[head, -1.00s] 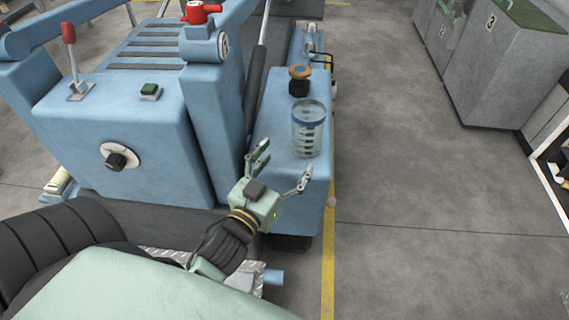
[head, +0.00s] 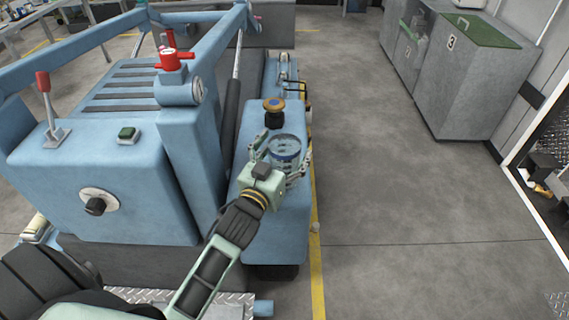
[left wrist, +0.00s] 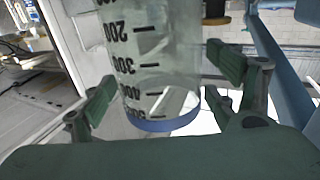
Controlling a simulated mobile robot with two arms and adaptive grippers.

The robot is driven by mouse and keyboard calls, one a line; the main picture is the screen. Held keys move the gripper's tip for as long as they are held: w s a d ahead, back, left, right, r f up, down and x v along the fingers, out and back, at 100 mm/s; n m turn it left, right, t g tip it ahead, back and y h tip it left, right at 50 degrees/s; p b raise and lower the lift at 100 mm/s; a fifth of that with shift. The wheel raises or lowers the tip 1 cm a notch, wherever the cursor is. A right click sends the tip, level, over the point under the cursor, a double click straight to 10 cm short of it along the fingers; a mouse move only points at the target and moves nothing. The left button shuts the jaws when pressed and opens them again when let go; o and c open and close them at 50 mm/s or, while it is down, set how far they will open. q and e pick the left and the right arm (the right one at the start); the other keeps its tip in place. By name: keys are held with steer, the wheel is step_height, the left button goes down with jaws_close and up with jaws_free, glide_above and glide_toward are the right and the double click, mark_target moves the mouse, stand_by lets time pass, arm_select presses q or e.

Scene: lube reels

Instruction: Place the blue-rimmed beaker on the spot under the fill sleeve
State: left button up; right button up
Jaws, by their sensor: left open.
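The clear beaker (head: 286,158) with a blue rim and black scale marks stands upright on the blue side ledge (head: 262,222) of the machine. My left gripper (head: 280,156) is open, with its fingers on either side of the beaker. In the left wrist view the beaker (left wrist: 160,70) fills the middle, its blue rim low in the picture, and the open fingers (left wrist: 160,88) flank it with small gaps. I cannot pick out the fill sleeve or the spot under it. My right gripper is not in view.
The blue machine body (head: 110,190) with a red valve (head: 172,60) rises to the left. Grey cabinets (head: 460,80) stand at the right. The floor between is clear.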

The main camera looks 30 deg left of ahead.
arm_select(q)
steer(key=c, duration=1.8)
